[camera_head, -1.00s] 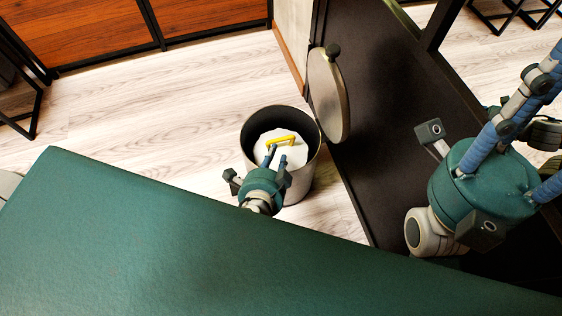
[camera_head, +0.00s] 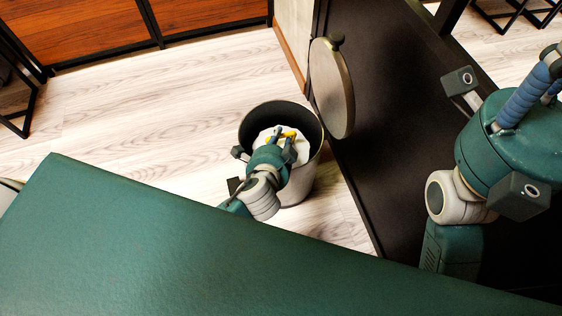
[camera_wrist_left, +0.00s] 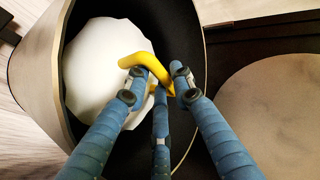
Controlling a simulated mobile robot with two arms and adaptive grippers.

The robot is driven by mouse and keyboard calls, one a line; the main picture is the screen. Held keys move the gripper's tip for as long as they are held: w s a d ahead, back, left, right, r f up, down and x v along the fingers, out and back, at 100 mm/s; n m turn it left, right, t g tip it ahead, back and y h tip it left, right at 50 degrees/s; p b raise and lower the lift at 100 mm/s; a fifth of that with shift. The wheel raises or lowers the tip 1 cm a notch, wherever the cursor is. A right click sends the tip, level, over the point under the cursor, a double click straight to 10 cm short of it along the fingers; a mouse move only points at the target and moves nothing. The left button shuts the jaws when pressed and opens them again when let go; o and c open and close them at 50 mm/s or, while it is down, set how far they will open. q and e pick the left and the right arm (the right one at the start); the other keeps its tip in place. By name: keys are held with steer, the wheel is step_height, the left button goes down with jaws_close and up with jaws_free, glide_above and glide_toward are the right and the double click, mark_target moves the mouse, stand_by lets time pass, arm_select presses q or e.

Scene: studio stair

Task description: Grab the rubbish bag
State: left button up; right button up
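A white rubbish bag (camera_wrist_left: 92,72) with a yellow handle (camera_wrist_left: 146,68) sits inside a round bin (camera_head: 300,178). In the head view the bag (camera_head: 266,138) is partly hidden by my left gripper (camera_head: 284,134). The gripper reaches down into the bin from the front. In the left wrist view its three blue fingers (camera_wrist_left: 160,82) are spread around the yellow handle, with gaps between the fingertips. I cannot tell whether any finger touches the handle. My right gripper (camera_head: 532,97) is at the right edge, away from the bin, its fingertips cut off.
The bin's round lid (camera_head: 332,90) stands upright beside it, near a dark panel (camera_head: 390,110). A green surface (camera_head: 150,240) fills the foreground. Light wooden floor (camera_head: 140,120) lies open left of the bin. Wooden cabinets (camera_head: 80,30) stand at the back.

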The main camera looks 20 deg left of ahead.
arm_select(q)
jaws_close()
steer(key=shift+r, duration=0.15)
